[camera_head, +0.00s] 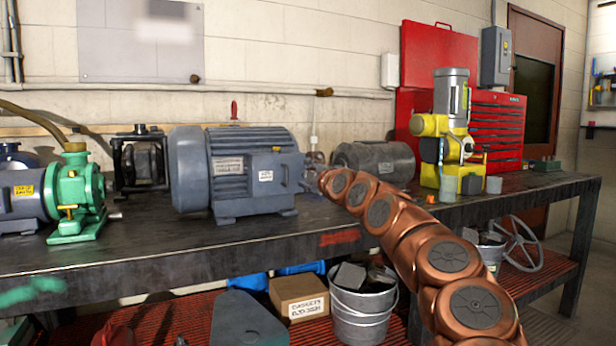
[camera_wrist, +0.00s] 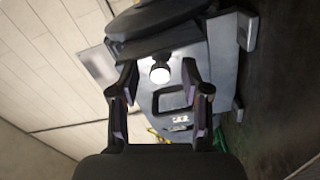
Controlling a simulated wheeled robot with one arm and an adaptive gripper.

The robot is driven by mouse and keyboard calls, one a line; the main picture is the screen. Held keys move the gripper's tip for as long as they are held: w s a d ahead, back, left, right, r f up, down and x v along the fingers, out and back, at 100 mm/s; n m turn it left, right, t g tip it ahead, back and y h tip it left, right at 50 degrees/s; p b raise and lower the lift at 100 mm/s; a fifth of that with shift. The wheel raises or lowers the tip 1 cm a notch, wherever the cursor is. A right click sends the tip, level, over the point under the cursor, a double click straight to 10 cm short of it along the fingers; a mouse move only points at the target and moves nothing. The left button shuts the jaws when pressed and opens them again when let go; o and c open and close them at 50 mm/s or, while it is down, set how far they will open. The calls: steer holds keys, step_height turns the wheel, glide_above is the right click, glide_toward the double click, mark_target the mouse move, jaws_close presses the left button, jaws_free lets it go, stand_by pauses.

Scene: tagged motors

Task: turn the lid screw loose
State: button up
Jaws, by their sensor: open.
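The large blue-grey motor (camera_head: 240,170) stands on the bench in the head view, with a terminal box and its lid (camera_head: 266,176) on the side facing the camera. In the wrist view, a bright white round head (camera_wrist: 160,74), seemingly the lid screw, shows against grey metal. My gripper (camera_wrist: 160,66) is open, with one finger on each side of that head in the picture. I cannot tell whether the fingers touch it.
A green pump (camera_head: 76,195) stands left of the motor. A darker grey motor (camera_head: 376,160) lies behind my arm, and a yellow machine (camera_head: 445,140) stands further right. The bench top (camera_head: 190,238) is clear in front of the motor. A bucket (camera_head: 362,312) and box (camera_head: 299,297) sit below.

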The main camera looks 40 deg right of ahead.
steer(key=shift+s, duration=0.1)
steer(key=v, duration=1.1)
steer(key=shift+s+a, duration=0.15)
steer(key=shift+s, duration=0.2)
stand_by(0.5)
steer(key=w+a+r+g+y+p, duration=0.1)
steer(key=w+a+y+p, duration=0.1)
steer(key=a+p, duration=0.35)
steer(key=w+a+r+g+y+p, duration=0.1)
steer(key=w+a+r+y+p, duration=0.1)
steer(key=a, duration=0.7)
steer(key=s+a+f+m+g+y+p, duration=0.25)
steer(key=a+g+p, duration=0.25)
steer(key=a+p, duration=0.8)
steer(key=s+a+f+m+g+p, duration=0.1)
steer(key=s+a+m+g+p, duration=0.2)
steer(key=s, duration=0.6)
steer(key=s+a+f+m+g+p, duration=0.1)
steer(key=s+a+m+g+p, duration=0.1)
steer(key=s+a+g+p, duration=0.3)
steer(key=s+a+f+m+g+p, duration=0.2)
steer(key=s+p, duration=0.4)
steer(key=s, duration=0.8)
steer(key=a+m+g, duration=0.1)
steer(key=a, duration=0.1)
steer(key=shift+a+m+g+h, duration=0.25)
steer(key=shift+m+g+h, duration=0.1)
steer(key=shift+g, duration=0.05)
